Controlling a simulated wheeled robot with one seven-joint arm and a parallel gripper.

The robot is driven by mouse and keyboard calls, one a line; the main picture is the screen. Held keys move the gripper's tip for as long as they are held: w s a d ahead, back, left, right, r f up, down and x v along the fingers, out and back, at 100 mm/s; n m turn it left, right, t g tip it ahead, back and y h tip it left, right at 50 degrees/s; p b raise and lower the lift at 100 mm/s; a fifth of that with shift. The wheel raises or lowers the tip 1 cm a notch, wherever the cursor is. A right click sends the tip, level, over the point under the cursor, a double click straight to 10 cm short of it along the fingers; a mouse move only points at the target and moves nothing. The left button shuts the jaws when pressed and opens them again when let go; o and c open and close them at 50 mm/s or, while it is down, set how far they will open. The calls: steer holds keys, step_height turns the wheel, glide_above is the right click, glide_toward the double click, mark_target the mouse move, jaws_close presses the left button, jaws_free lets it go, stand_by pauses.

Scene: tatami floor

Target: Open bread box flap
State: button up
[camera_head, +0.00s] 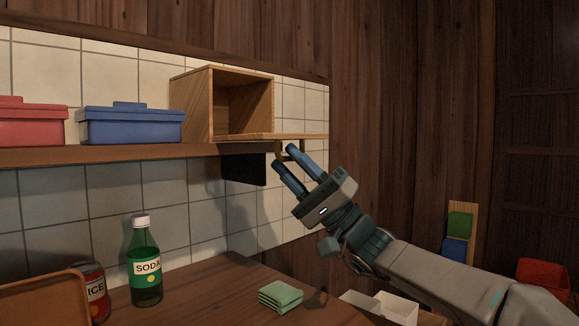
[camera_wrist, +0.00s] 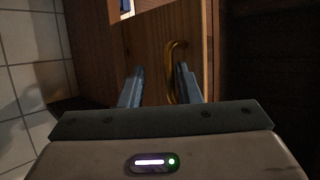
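The wooden bread box (camera_head: 191,105) stands on the wall shelf with its front open and its inside showing. Its flap (camera_head: 300,136) is folded down and lies about level, sticking out to the right from the box's lower edge. The brass handle (camera_head: 278,149) hangs under the flap; it also shows as a curved gold bar in the wrist view (camera_wrist: 171,58). My gripper (camera_head: 283,162) is just below the flap, pointing up at it. Its fingers are apart in the wrist view (camera_wrist: 160,80), with the handle between them, close to the right finger. Contact cannot be told.
A blue lidded box (camera_head: 130,128) and a red one (camera_head: 30,127) share the shelf (camera_head: 110,155). On the counter below are a green soda bottle (camera_head: 145,270), a can (camera_head: 93,290), a tray (camera_head: 40,300) and a folded green cloth (camera_head: 281,296). A wooden wall stands at the right.

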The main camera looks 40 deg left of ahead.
steer(key=p+v, duration=0.1)
steer(key=v, duration=1.2)
steer(key=shift+d+f+p, duration=0.15)
steer(key=shift+f+p, duration=0.2)
steer(key=shift+f, duration=0.05)
steer(key=shift+w, duration=0.15)
steer(key=s+d+f+m+t+h+p, duration=0.2)
steer(key=s+d+m+t+h+p, duration=0.35)
steer(key=h+p, duration=0.75)
steer(key=s+d+r+m+t+h+p, duration=0.1)
steer(key=s+d+r+t+h+p, duration=0.1)
steer(key=d+p, duration=0.5)
steer(key=s+d+r+m+t+h+p, duration=0.2)
steer(key=d+p, duration=0.6)
steer(key=d, duration=0.9)
steer(key=s+d+r+m+t+h+p, duration=0.1)
steer(key=d+t+h+p, duration=0.5)
steer(key=d, duration=0.7)
steer(key=shift+s+r+m+h+p, duration=0.4)
steer(key=shift+s+m+p, duration=0.25)
steer(key=shift+s+p, duration=0.35)
